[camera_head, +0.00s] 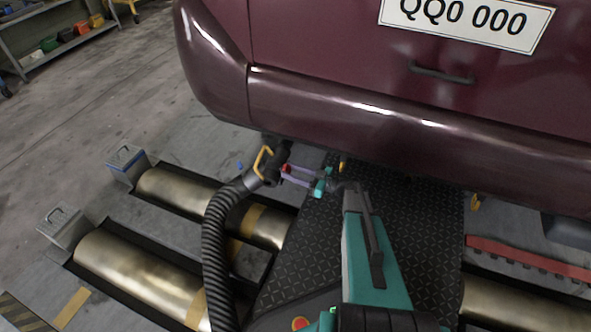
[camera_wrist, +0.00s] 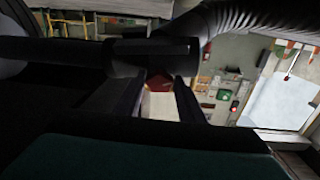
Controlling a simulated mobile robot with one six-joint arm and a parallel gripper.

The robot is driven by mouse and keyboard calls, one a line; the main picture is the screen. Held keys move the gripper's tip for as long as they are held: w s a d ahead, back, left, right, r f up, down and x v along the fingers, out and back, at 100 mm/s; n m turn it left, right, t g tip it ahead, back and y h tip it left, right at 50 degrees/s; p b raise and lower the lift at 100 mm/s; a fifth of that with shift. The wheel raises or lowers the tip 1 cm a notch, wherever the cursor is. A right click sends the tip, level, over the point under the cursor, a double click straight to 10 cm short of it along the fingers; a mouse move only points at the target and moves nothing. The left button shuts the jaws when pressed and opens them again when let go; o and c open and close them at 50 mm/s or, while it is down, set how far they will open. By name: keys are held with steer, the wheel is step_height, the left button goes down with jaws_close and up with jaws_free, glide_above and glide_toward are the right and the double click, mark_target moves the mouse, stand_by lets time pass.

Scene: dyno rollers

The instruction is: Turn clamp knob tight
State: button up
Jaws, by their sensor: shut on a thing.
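A black exhaust hose nozzle with a yellow handle (camera_head: 264,163) sits under the car's rear bumper at its left part. The red clamp knob (camera_head: 287,169) is on the nozzle's right side. My gripper (camera_head: 292,173) reaches it from the right, its fingers shut on the knob. In the wrist view the red knob (camera_wrist: 160,83) shows between the two dark fingers, against the dark nozzle pipe (camera_wrist: 155,48). The fingers and the nozzle hide part of the knob, and I cannot tell its turn angle.
The ribbed hose (camera_head: 213,240) runs down from the nozzle, left of my arm. The maroon car (camera_head: 400,135) overhangs close above. Brass rollers (camera_head: 135,270) lie in the floor at left, beside a black tread plate (camera_head: 310,250).

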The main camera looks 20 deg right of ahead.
steer(key=shift+r, duration=0.1)
stand_by(0.6)
steer(key=o, duration=1)
steer(key=shift+o, duration=0.2)
steer(key=p+v, duration=0.3)
steer(key=v, duration=1.1)
steer(key=shift+w, duration=0.1)
